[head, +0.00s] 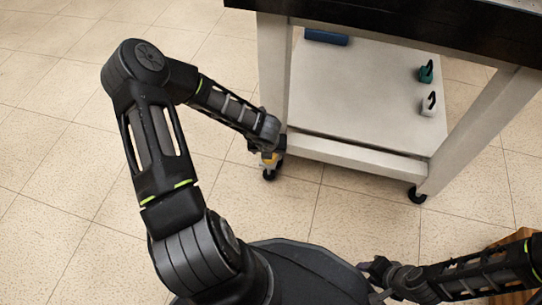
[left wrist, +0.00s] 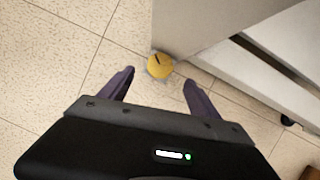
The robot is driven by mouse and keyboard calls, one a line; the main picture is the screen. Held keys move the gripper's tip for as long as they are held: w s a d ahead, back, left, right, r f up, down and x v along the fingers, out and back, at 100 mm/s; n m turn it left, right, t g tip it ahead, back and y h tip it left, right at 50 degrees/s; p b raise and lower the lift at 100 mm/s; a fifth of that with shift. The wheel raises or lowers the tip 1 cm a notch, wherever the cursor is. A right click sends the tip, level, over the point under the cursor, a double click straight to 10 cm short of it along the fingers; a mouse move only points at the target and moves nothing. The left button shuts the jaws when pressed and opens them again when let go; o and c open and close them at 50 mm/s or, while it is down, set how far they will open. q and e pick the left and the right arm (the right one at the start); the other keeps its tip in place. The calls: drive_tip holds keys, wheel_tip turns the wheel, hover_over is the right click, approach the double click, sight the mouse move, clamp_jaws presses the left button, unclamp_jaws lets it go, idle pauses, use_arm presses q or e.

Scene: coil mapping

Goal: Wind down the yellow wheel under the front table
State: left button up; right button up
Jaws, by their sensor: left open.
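The yellow wheel (head: 268,159) is at the foot of the front table's near-left leg, above a dark caster. In the left wrist view it is a round yellow disc (left wrist: 160,66) with a dark slot or mark, beside the white leg. My left gripper (left wrist: 159,80) is open, with its two purple fingers apart and the wheel ahead between their tips. In the head view, the end of my left arm covers part of the wheel. My right gripper (head: 372,279) is open and empty, low in the picture, away from the table.
The front table has a black top (head: 420,28) and a white lower shelf (head: 350,95). A blue object (head: 326,37), a green item (head: 426,72) and a white item (head: 429,104) are on the shelf. Another caster (head: 417,195) is at right. A wooden box edge (head: 518,240) shows lower right.

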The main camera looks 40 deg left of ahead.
use_arm(q)
drive_tip(key=shift+f, duration=0.15)
drive_tip(key=b+x, duration=0.4)
drive_tip(key=x, duration=0.2)
drive_tip(key=shift+w+f, duration=0.1)
drive_tip(key=shift+f, duration=0.25)
drive_tip(key=shift+w+a+f, duration=0.2)
drive_tip(key=shift+f, duration=0.2)
drive_tip(key=c, duration=1.4)
